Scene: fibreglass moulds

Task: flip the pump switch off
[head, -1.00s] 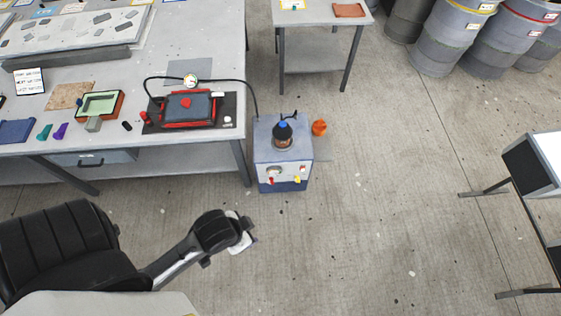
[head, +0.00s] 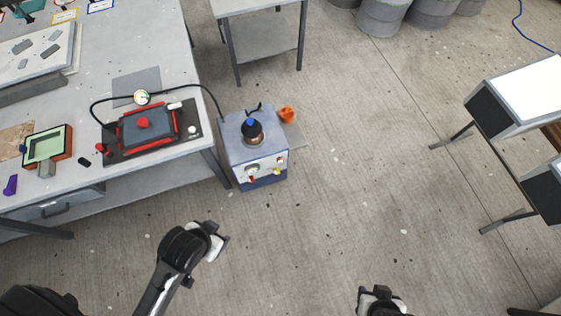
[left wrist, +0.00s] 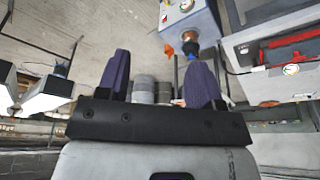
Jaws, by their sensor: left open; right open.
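The pump (head: 232,152) is a blue-grey box on the floor beside the workbench, with a dark jar (head: 252,131) on top. Its front has a round dial (head: 253,168), a small red part (head: 252,180) and a yellow part (head: 278,171). Which is the switch, and its position, is too small to tell. My left gripper (head: 222,245) is in front of the pump, apart from it. In the left wrist view its two purple fingers (left wrist: 162,80) are spread and empty, with the pump (left wrist: 197,22) upside down beyond. My right gripper (head: 383,298) is open at the bottom edge, far from the pump.
The workbench (head: 185,163) at left carries a red-edged mould press (head: 148,132) and a green tray (head: 48,147). A hose (head: 205,87) runs from it toward the pump. An orange object (head: 287,114) is behind the pump.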

